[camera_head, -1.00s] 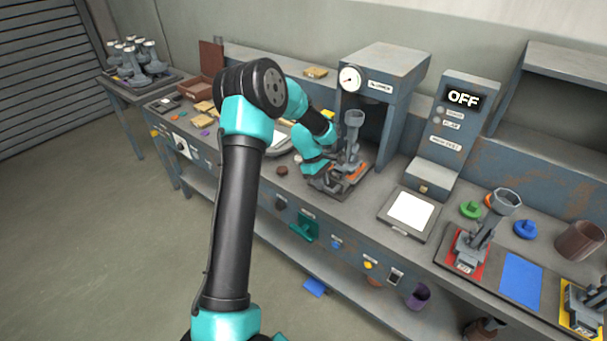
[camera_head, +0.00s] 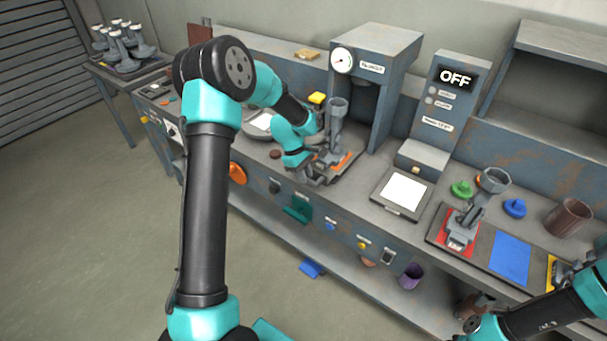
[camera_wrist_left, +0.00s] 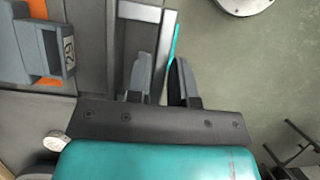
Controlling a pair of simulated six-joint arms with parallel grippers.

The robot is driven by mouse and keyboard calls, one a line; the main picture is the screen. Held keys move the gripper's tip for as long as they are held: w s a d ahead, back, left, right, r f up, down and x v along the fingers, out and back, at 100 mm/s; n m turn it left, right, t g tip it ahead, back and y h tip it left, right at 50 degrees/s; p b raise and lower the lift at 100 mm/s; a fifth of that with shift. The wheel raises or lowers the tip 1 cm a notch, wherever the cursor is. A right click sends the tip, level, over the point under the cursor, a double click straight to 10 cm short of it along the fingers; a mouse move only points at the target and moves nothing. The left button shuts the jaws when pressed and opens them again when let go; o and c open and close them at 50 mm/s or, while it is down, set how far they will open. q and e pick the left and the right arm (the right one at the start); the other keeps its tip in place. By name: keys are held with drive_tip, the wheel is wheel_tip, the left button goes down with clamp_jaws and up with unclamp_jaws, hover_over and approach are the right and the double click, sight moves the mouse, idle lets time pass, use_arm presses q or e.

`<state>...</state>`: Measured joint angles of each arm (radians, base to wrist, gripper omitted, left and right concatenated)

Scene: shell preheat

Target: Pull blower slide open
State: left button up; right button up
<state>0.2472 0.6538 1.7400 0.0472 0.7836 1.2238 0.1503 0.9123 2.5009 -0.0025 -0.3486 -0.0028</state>
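The blower (camera_head: 372,75) is a grey-blue cabinet with a round gauge and a dark opening. Its slide stands out in front of the opening and carries a grey fixture (camera_head: 336,135) with an upright cup and orange parts. That fixture shows with its number tag at upper left in the left wrist view (camera_wrist_left: 57,45). My left gripper (camera_wrist_left: 163,82) has its fingers on either side of the slide's light grey handle bar (camera_wrist_left: 168,42) and appears shut on it. In the head view my left forearm hides the handle.
A panel (camera_head: 455,80) reading OFF stands right of the blower. A white pad (camera_head: 404,190), a red-based fixture (camera_head: 460,235), a blue mat (camera_head: 511,258) and a brown cup (camera_head: 568,218) are further right. Open floor (camera_head: 100,220) lies left of the bench.

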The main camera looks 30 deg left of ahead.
use_arm(q)
drive_tip(key=o, duration=0.3)
drive_tip(key=shift+r, duration=0.1)
drive_tip(key=v, duration=1.7)
drive_tip(key=shift+a, duration=0.1)
